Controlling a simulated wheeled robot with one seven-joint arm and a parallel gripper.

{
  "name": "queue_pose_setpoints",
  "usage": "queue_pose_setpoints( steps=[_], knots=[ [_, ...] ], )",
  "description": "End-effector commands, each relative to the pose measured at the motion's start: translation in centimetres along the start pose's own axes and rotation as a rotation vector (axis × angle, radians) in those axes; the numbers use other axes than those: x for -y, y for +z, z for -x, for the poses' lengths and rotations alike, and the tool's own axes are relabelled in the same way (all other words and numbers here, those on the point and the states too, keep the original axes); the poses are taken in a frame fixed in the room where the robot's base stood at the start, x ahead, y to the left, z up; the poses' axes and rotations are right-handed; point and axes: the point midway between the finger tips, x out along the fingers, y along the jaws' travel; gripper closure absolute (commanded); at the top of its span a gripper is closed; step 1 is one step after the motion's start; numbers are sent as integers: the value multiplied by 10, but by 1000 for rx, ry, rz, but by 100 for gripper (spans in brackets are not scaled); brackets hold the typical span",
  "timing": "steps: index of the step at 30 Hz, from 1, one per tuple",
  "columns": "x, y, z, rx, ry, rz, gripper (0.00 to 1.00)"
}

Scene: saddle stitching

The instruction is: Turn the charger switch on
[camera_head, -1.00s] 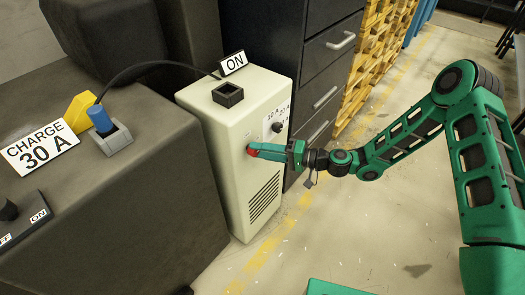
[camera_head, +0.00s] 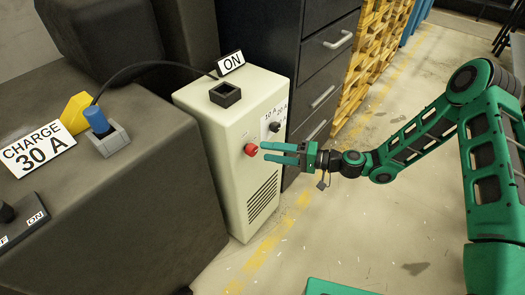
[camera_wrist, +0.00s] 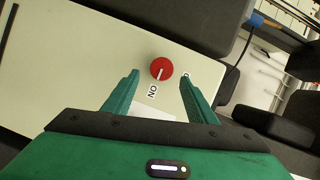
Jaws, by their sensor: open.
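The charger (camera_head: 230,160) is a tall cream cabinet in the middle of the head view, with a vent low on its front. Its red rotary switch (camera_head: 251,149) is on the front face. In the wrist view the red switch (camera_wrist: 161,69) has a white pointer line directed toward the "NO"/"ON" lettering, which appears rotated. My gripper (camera_head: 272,153) is open and empty, a short gap to the right of the switch. In the wrist view its two green fingers (camera_wrist: 157,93) stand apart with the switch between and beyond them. Another label is partly hidden by a finger.
A black selector knob (camera_head: 275,127) with ampere marks is above and right of the switch. A blue plug (camera_head: 97,120) and a "CHARGE 30 A" sign (camera_head: 37,150) are left. Floor to the right is clear.

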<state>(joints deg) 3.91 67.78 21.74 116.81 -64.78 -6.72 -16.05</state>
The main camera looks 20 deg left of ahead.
Motion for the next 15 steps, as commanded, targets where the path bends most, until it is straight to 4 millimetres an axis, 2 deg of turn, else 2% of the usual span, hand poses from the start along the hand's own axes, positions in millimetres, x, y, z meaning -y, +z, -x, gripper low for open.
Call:
queue_pose_setpoints(
  steps=[1,6,10,15],
  knots=[
    [0,-1,11,-3,1,0,48],
    [-1,-1,40,-3,2,-1,48],
    [-1,-1,55,-2,1,0,48],
    [-1,0,63,0,0,0,48]
  ],
)
